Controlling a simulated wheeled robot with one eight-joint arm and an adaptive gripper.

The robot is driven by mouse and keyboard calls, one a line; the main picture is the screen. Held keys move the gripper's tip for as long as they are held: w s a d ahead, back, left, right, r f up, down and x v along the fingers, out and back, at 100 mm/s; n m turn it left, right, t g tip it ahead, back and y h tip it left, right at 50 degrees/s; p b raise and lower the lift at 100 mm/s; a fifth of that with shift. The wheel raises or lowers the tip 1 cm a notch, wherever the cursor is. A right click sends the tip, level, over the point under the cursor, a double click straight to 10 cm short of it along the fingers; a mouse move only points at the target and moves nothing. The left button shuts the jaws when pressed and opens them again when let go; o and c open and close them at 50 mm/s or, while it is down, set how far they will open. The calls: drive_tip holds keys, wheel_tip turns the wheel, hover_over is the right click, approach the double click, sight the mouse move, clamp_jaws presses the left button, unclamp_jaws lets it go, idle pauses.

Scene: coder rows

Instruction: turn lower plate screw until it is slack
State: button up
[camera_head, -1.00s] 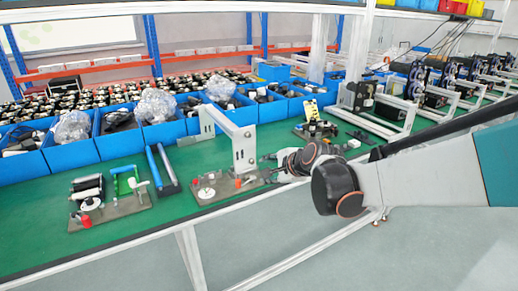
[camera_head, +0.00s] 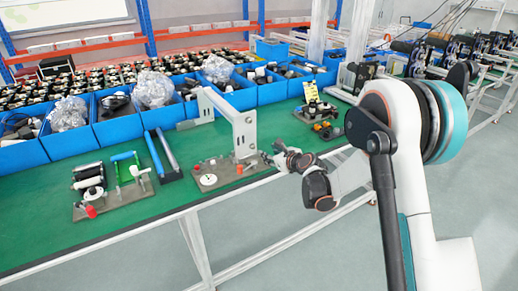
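A grey fixture plate (camera_head: 222,172) lies on the green bench top, with a white round disc (camera_head: 208,180), an orange-red knob (camera_head: 239,169) and an upright white metal bracket (camera_head: 243,135) on it. My gripper (camera_head: 270,157) is at the right end of this plate, low over the bench, beside the bracket's foot. The fingers are small and dark in this view. I cannot tell whether they are open or touching anything. The lower plate screw cannot be made out; it is too small or hidden near the gripper.
A second fixture (camera_head: 110,185) with rollers and a green handle stands at the left. Blue bars (camera_head: 163,154) lie between the fixtures. Blue bins (camera_head: 120,128) line the back. Another small fixture (camera_head: 318,110) stands behind my gripper. The bench's front edge runs below my arm.

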sight(254, 148)
drive_tip(key=b+x, duration=0.3)
drive_tip(key=x, duration=1)
clamp_jaws()
